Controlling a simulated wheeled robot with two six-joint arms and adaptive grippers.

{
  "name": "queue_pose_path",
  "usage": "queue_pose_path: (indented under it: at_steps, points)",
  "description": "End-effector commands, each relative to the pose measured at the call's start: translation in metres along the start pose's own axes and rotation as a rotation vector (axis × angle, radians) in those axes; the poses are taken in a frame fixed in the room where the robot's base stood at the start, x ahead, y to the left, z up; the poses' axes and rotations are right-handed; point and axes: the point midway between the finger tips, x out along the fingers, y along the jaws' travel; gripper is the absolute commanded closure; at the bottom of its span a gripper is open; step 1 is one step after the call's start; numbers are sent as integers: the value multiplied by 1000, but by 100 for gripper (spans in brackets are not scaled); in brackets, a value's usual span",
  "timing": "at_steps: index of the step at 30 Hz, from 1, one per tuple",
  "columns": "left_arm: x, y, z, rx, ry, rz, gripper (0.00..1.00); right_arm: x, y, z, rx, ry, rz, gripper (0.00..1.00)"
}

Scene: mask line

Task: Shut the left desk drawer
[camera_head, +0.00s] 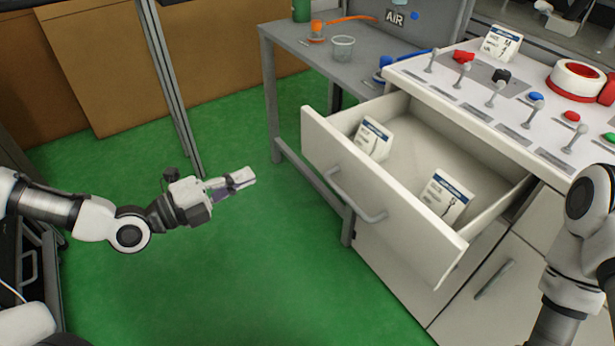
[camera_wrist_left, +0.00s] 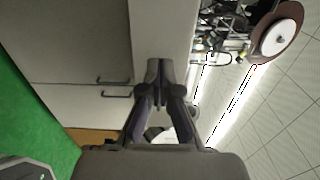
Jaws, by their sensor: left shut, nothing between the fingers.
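The left desk drawer (camera_head: 338,168) is pulled well out of the white desk in the head view. Its bar handle (camera_head: 357,196) is on the front panel. Two white labelled cards, one at the left (camera_head: 373,139) and one at the right (camera_head: 445,197), lie inside it. My left gripper (camera_head: 247,178) is shut and empty, to the left of the drawer front and apart from it. The gripper (camera_wrist_left: 158,75) also shows shut in the left wrist view. My right arm is at the right edge of the head view; its gripper is out of frame.
The white desk top (camera_head: 410,70) holds several levers and coloured buttons, a red-and-white roll (camera_head: 576,80) and a card stand (camera_head: 501,43). A grey table (camera_head: 290,42) with a clear cup (camera_head: 342,48) stands behind. Green floor (camera_head: 250,270) is clear before the drawer.

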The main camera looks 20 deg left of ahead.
Motion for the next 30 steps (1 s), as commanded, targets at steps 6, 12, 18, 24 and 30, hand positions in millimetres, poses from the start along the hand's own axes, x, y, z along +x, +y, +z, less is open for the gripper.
queue_pose_path:
  at_steps: [6, 12, 18, 24, 30]
  points:
    - [15, 4, -1, 3, 6, 8, 100, 17, 0, 0, 1, 0, 0, 100]
    - [39, 4, -2, 3, 7, 11, 100, 36, 0, 0, 1, -1, 0, 100]
    - [68, 3, -2, 3, 5, 10, 100, 50, 0, 0, 1, -1, 0, 100]
    - [102, 3, -3, 4, 7, 9, 100, 61, 0, 0, 1, 0, 0, 100]
    - [131, 1, -2, 0, 3, 6, 100, 69, 1, 0, 1, -1, 0, 100]
